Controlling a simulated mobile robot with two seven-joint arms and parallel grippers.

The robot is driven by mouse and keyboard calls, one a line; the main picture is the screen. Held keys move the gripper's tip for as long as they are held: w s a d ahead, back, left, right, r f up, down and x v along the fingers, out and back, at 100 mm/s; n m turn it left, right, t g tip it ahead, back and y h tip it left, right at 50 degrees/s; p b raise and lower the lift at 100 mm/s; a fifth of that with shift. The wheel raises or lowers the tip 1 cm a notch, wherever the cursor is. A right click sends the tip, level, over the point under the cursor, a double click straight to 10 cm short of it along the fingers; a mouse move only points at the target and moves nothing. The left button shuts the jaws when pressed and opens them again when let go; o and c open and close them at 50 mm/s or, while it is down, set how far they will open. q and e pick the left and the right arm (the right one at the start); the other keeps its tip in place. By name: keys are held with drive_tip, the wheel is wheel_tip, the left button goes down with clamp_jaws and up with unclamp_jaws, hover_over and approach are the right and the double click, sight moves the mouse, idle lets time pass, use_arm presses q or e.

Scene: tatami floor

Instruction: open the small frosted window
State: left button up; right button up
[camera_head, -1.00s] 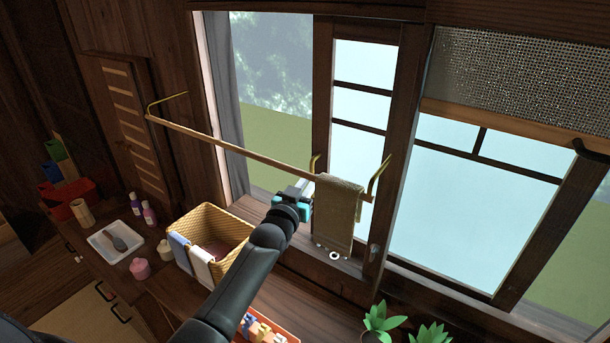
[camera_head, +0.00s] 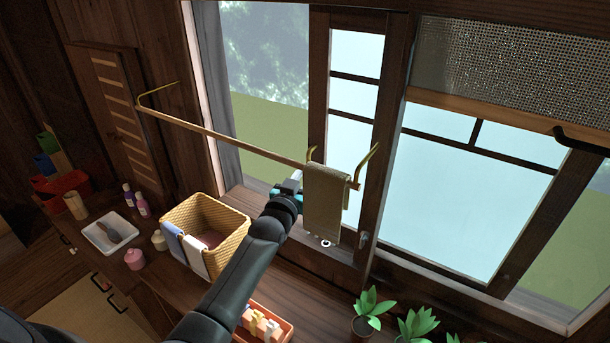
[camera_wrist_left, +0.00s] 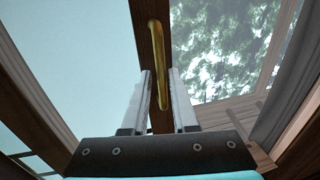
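The narrow window sash (camera_head: 353,102) has pale frosted panes and a dark wooden frame. It stands in the middle of the head view, left of a wider pale window. A curved brass piece (camera_wrist_left: 157,62) stands against a dark upright in the left wrist view. My left gripper (camera_wrist_left: 160,80) has its fingers apart, with the brass piece seen between them; I cannot tell whether they touch it. In the head view the left gripper (camera_head: 292,182) is beside the hanging towel, its fingertips mostly hidden. My right gripper is not in view.
A rail (camera_head: 230,146) with brass ends crosses before the windows and carries a tan towel (camera_head: 325,205). A small latch (camera_head: 363,240) sits on the frame. A wicker basket (camera_head: 232,222), an orange tray (camera_head: 287,336) and potted plants (camera_head: 372,308) stand below.

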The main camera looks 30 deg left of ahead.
use_arm(q)
drive_tip(key=shift+s, duration=0.1)
drive_tip(key=s+d, duration=0.1)
drive_tip(key=s, duration=1.4)
drive_tip(key=shift+d, duration=0.4)
